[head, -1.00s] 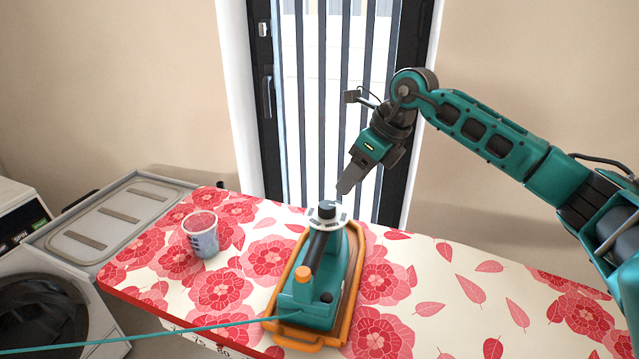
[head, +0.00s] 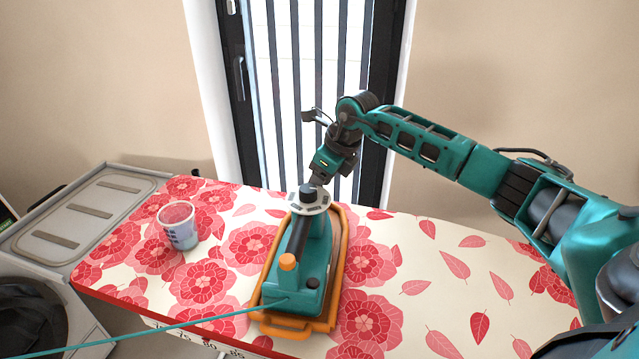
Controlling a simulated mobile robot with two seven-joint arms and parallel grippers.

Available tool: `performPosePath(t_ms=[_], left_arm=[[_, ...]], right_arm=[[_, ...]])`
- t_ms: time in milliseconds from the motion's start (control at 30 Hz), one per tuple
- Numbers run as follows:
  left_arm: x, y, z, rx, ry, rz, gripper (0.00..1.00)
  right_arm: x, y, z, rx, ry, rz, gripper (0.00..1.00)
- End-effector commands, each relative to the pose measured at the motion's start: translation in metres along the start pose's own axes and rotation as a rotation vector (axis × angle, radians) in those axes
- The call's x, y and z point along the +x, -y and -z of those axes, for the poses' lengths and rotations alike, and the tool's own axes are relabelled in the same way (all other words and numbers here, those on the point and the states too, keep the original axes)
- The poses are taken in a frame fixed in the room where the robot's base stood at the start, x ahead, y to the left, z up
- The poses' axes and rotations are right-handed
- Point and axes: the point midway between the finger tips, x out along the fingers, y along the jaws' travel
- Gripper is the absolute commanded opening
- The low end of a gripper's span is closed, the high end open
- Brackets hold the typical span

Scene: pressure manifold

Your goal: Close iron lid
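The teal iron (head: 293,299) rests on an orange-framed stand (head: 338,285) on the flowered ironing board. It has a dark handle (head: 300,237), an orange button (head: 288,261) and a white dial ring with a black knob (head: 308,193) at its far end. I cannot make out a separate lid or whether one stands open; the far tip is partly hidden behind the dial. My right gripper (head: 317,182) points down just behind and above the knob. Its fingertips are close to the knob; contact and finger gap cannot be told. My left gripper is out of view.
A measuring cup (head: 178,228) stands on the board (head: 420,262) left of the iron. A teal cord (head: 170,333) runs from the iron to the lower left. A grey panel (head: 80,215) and a washing machine are at left. The board's right side is clear.

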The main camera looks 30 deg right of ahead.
Motion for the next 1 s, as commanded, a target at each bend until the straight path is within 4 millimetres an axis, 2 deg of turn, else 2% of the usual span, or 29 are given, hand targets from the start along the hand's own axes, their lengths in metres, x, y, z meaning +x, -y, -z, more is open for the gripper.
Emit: performPosePath(t_ms=[100, 367, 900, 1000], left_arm=[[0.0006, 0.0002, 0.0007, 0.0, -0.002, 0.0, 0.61], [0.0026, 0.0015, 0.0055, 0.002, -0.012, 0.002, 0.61], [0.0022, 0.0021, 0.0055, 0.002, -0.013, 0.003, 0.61], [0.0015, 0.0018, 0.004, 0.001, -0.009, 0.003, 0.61]], right_arm=[[0.0059, 0.0001, 0.0004, 0.0, -0.001, 0.001, 0.53], [0.0068, 0.0001, 0.0004, -0.001, -0.001, 0.001, 0.53], [0.0064, 0.0002, 0.0004, 0.0, -0.001, 0.001, 0.02], [0.0064, 0.0002, 0.0003, 0.0, -0.001, 0.001, 0.0]])
